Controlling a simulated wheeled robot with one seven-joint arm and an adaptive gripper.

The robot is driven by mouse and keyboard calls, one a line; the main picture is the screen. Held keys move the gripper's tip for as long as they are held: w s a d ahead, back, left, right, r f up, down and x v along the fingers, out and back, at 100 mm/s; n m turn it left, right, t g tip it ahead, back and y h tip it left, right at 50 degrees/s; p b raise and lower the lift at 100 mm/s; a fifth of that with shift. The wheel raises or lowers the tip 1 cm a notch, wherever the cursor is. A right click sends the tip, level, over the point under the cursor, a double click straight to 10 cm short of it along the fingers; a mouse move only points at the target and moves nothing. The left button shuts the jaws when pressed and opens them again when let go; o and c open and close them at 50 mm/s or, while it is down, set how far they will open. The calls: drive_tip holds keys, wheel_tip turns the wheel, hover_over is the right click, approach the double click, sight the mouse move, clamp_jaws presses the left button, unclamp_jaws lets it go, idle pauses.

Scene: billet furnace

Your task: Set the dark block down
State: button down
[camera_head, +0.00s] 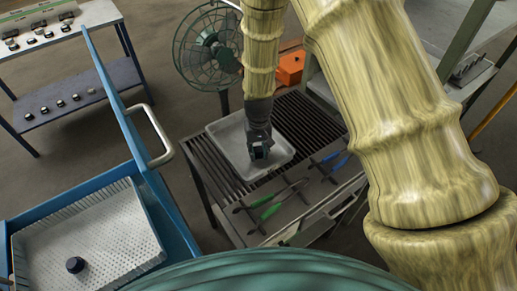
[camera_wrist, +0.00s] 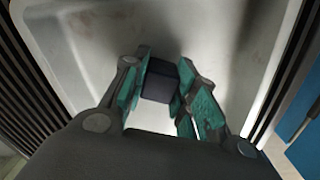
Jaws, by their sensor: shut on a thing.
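The dark block (camera_wrist: 160,84) is between the green pads of my gripper (camera_wrist: 162,92) in the wrist view. My gripper is shut on it, with the pads against its left and right sides. In the head view my gripper (camera_head: 260,151) points down over a light grey tray (camera_head: 229,130), and the dark block is barely visible at its tip. The tray also shows in the wrist view (camera_wrist: 85,35) below the block. I cannot tell whether the block touches the tray floor.
The tray lies on a slatted dark table (camera_head: 293,118). Green-handled tongs (camera_head: 272,211) and blue-handled tongs (camera_head: 330,157) lie near its front. A blue cart (camera_head: 125,125) at left holds a perforated tray (camera_head: 115,230) with a dark round piece (camera_head: 75,265). A fan (camera_head: 207,50) stands behind.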

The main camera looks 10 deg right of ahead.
sight(258, 149)
drive_tip(key=c, duration=1.1)
unclamp_jaws()
drive_tip(key=shift+f, duration=0.15)
drive_tip(key=shift+r+b, duration=1.9)
drive_tip(key=shift+r, duration=4.25)
